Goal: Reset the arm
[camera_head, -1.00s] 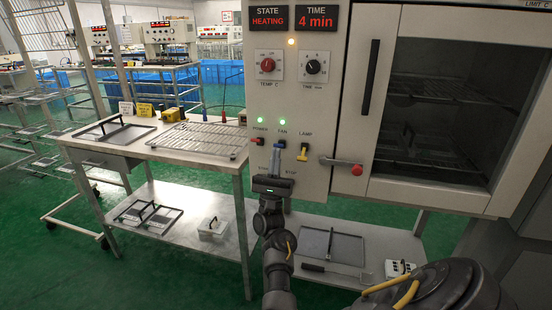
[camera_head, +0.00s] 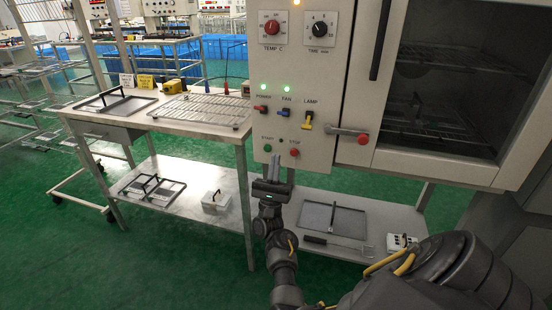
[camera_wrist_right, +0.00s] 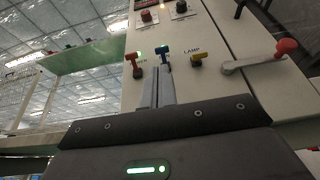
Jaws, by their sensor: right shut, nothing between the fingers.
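My right arm reaches up from the bottom of the head view. My right gripper (camera_head: 272,168) is shut and empty, its fingers pointing up just below the panel's green START button (camera_head: 268,148) and red STOP button (camera_head: 294,152). In the right wrist view the shut fingers (camera_wrist_right: 158,90) stand in front of the control panel (camera_wrist_right: 190,45). I cannot tell from the pictures whether the fingertips touch the panel. My left gripper is not in view.
The oven door (camera_head: 445,90) with its red-knobbed latch (camera_head: 362,138) is at the right. A bench (camera_head: 205,137) with a wire rack (camera_head: 200,110) stands left. A lower shelf (camera_head: 340,190) holds a tray (camera_head: 332,218) and a white box (camera_head: 402,243). Green floor (camera_head: 60,250) is clear at the left.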

